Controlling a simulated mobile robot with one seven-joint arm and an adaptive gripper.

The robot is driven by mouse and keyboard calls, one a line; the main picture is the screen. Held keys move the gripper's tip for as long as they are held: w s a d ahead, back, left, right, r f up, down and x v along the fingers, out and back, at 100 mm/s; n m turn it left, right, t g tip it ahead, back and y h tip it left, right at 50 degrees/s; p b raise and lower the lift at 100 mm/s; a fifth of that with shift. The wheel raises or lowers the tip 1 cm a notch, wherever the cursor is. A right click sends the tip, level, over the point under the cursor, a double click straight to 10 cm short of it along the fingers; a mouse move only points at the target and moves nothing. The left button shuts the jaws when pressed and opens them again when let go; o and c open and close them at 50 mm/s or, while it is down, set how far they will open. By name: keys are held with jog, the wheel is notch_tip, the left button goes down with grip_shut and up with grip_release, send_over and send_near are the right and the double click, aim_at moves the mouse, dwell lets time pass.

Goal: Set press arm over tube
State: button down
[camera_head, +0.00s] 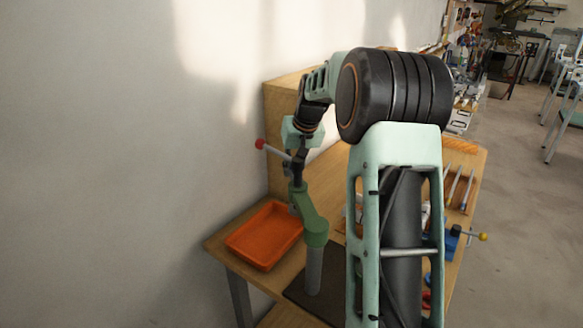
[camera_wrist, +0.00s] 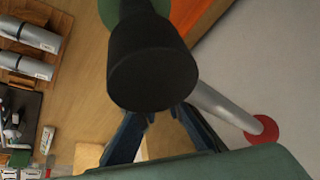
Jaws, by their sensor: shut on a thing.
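The green press arm (camera_head: 306,208) reaches from the top of a grey post (camera_head: 313,270) towards the wall side. A black cylindrical part (camera_wrist: 150,60) is at its end, with a green part (camera_wrist: 115,10) beyond it in the wrist view. A silver lever with a red knob (camera_head: 260,144) sticks out to the left; the knob also shows in the wrist view (camera_wrist: 262,130). My gripper (camera_wrist: 165,113) is shut on the black part, its fingertips partly hidden behind it. Two grey tubes (camera_wrist: 28,35) lie in a wooden rack; I see no tube under the press arm.
An orange tray (camera_head: 238,250) sits on the wooden bench (camera_head: 222,240) left of the post. A dark mat (camera_head: 298,289) lies at the post's foot. A blue vise (camera_head: 452,241) with a yellow-knobbed handle stands at right. My arm hides the bench's middle.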

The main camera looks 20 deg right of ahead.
jog(key=shift+w, duration=0.1)
jog(key=s+d+m+h+b, duration=0.15)
jog(key=s+d+m, duration=0.25)
jog(key=d, duration=0.4)
jog(key=s+d+m+h+b, duration=0.1)
jog(key=s+d+m+h, duration=0.1)
jog(key=s+d+m, duration=0.35)
jog(key=s+d+m+g+h+b, duration=0.1)
jog(key=s+d+m, duration=0.3)
jog(key=s, duration=0.4)
jog(key=s+d+m+g+h+b, duration=0.1)
jog(key=s+d+m+g+b, duration=0.2)
jog(key=s, duration=0.6)
jog(key=shift+s+d+r+m, duration=0.15)
jog(key=shift+d+m, duration=0.2)
jog(key=shift+m, duration=0.5)
jog(key=c, duration=2.1)
grip_release()
jog(key=shift+s+a, duration=0.1)
jog(key=shift+s, duration=0.1)
jog(key=shift+o, duration=0.3)
